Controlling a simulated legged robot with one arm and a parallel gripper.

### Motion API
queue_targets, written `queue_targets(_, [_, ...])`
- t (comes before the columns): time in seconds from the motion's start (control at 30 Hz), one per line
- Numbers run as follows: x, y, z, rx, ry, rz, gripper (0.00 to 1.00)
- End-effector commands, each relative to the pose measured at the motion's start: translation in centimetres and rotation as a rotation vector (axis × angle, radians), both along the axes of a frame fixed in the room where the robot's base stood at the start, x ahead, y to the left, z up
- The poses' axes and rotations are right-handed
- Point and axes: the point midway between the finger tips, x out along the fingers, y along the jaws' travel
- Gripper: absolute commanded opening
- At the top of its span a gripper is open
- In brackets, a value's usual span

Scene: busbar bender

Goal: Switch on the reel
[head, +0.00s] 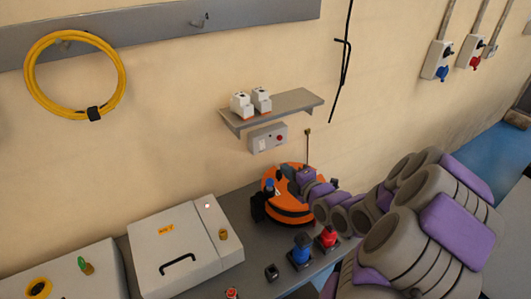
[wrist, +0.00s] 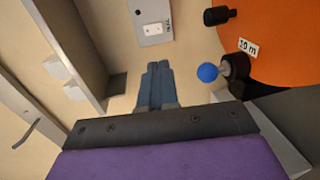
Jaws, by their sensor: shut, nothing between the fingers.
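The orange reel (head: 285,210) stands on the grey bench against the wall. Its blue ball knob (head: 270,184) shows at its left side. In the wrist view the reel (wrist: 285,50) fills the upper right, with the blue knob (wrist: 207,73) on a dark mount and a "20 m" tag. My gripper (wrist: 158,66) is shut and empty, left of the knob and apart from it. In the head view my gripper (head: 286,172) is over the reel.
A small shelf (head: 285,105) with two white items juts out above the box. A grey case (head: 185,250) stands left of the reel. Blue (head: 301,250) and red (head: 327,237) connectors stand in front of it. A yellow cable coil (head: 122,75) hangs on the wall.

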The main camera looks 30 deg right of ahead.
Motion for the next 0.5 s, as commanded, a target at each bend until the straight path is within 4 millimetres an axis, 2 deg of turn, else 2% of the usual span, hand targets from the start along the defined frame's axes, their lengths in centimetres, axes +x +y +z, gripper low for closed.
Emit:
queue_targets(0.3, [0.7, -0.9, -0.5, 0.012, 0.011, -0.006, 0.0])
queue_targets(0.5, [1.4, -0.7, -0.5, 0.011, 0.011, -0.008, 0.0])
